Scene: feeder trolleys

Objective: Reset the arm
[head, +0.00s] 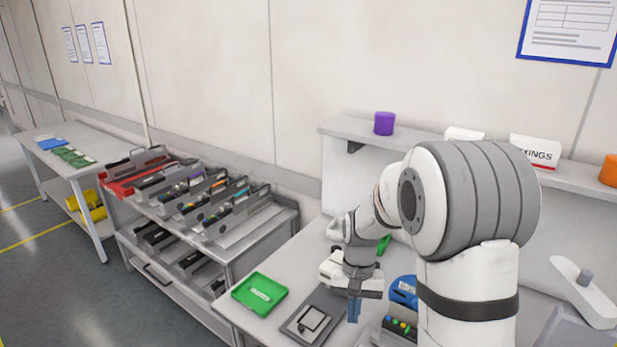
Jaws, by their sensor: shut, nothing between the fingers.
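My arm (470,200) is raised and bent over the near table on the right of the head view. My gripper (353,309) points down at its end, just right of a dark grey plate-like fixture (290,326). Its fingers are shut with nothing between them. Whether the fingertips touch anything below is hard to tell. My arm hides part of the table and the shelf behind it.
A green tray (242,292) lies left of the fixture. A blue reel (401,292) and a dark feeder (400,328) sit right of my gripper. A shelf (345,129) with a purple cylinder (384,123) runs behind. A feeder trolley (238,240) stands left.

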